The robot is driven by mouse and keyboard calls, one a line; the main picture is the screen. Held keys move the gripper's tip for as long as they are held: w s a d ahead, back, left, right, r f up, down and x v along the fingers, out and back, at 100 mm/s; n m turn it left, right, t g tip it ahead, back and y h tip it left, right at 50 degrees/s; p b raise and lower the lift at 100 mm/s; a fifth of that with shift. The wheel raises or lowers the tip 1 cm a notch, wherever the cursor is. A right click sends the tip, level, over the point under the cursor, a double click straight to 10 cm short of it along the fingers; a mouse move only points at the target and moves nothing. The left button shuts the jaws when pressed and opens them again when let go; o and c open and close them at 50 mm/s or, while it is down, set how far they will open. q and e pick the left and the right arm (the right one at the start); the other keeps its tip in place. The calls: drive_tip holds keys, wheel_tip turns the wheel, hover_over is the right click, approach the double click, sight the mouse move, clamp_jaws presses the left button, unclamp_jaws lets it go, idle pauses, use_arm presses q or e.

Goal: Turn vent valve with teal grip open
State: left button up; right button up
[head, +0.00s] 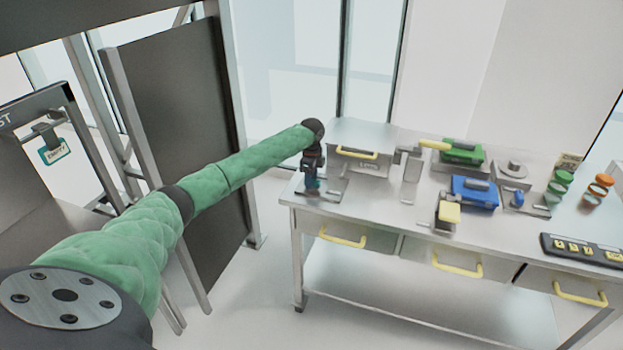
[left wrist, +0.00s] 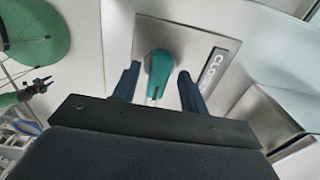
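The teal grip (left wrist: 158,73) of the vent valve sits on a metal plate (left wrist: 180,30) in the left wrist view. A dark label reading "CLO..." (left wrist: 212,68) lies to its right on the plate. My left gripper (left wrist: 156,84) is open, with one blue finger on each side of the teal grip and a visible gap to each. In the head view my left gripper (head: 312,182) points down at the left end of the steel table, and it mostly hides the valve there.
The steel table (head: 375,215) carries a box with a yellow handle (head: 357,153), a green device (head: 462,152), a blue device (head: 475,192) and orange and green round pieces at right. Drawers with yellow handles (head: 343,237) are below. A dark panel (head: 185,150) stands left.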

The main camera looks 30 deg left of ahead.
use_arm(q)
drive_tip(key=shift+r, duration=0.15)
drive_tip(key=shift+r+b, duration=0.3)
drive_tip(key=shift+b, duration=0.05)
wheel_tip(320, 180, up, 6)
drive_tip(key=shift+f+b, duration=0.2)
drive_tip(key=shift+b, duration=0.8)
drive_tip(key=shift+r, duration=0.6)
use_arm(e)
wheel_tip(320, 180, up, 6)
drive_tip(key=w+a, duration=0.2)
drive_tip(key=shift+f, duration=0.15)
drive_tip(key=shift+s, duration=0.1)
